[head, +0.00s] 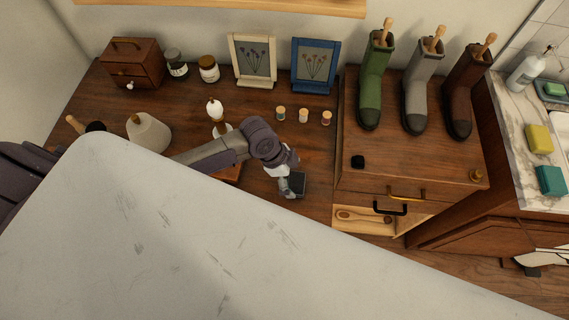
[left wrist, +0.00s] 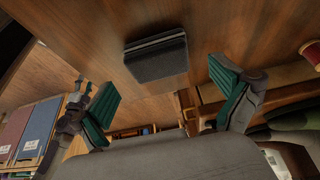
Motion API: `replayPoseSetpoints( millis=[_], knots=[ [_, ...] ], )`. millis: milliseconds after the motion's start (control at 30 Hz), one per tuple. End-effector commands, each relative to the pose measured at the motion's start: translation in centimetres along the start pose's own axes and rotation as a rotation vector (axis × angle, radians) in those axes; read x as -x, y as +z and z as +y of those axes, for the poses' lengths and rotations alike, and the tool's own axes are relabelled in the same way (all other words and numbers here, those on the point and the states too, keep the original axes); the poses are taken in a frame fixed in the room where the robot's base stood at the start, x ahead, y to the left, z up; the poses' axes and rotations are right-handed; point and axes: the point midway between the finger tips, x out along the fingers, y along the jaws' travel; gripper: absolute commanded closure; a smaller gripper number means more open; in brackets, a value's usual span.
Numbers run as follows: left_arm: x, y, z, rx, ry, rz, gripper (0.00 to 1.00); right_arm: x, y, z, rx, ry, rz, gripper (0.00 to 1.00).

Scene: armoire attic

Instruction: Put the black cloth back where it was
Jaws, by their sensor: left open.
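A dark grey-black folded cloth (left wrist: 155,60) lies flat on the wooden surface in the left wrist view, ahead of and between my open fingers. In the head view a dark patch that looks like this cloth (head: 298,184) shows beside my left gripper (head: 288,186), near the front edge of the wooden top (head: 305,160). My left gripper (left wrist: 168,100) is open, with green pads on both fingers. The fingers look apart from the cloth. A small black block-like thing (head: 357,162) lies on the cabinet top at the right; I cannot tell what it is. My right gripper is not in view.
The cabinet (head: 420,160) right of my gripper bears green (head: 370,95), grey (head: 416,105) and brown (head: 462,100) boots. Its open drawer (head: 345,222) holds a wooden tool. Small spools (head: 303,116), framed pictures (head: 255,62) and jars (head: 208,70) stand behind my arm.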

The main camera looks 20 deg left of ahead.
Motion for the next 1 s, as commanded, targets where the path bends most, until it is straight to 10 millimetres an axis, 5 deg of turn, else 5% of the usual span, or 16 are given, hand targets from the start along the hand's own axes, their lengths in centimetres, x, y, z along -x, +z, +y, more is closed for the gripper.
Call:
replayPoseSetpoints(
  millis=[400, 1000],
  knots=[
    [7.9, 0.1, -0.1, 0.0, -0.001, 0.0, 0.0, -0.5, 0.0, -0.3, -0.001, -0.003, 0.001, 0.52],
    [8.9, 0.0, 0.0, 0.001, 0.0, 0.0, 0.0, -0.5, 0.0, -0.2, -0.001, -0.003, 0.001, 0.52]
  ],
)
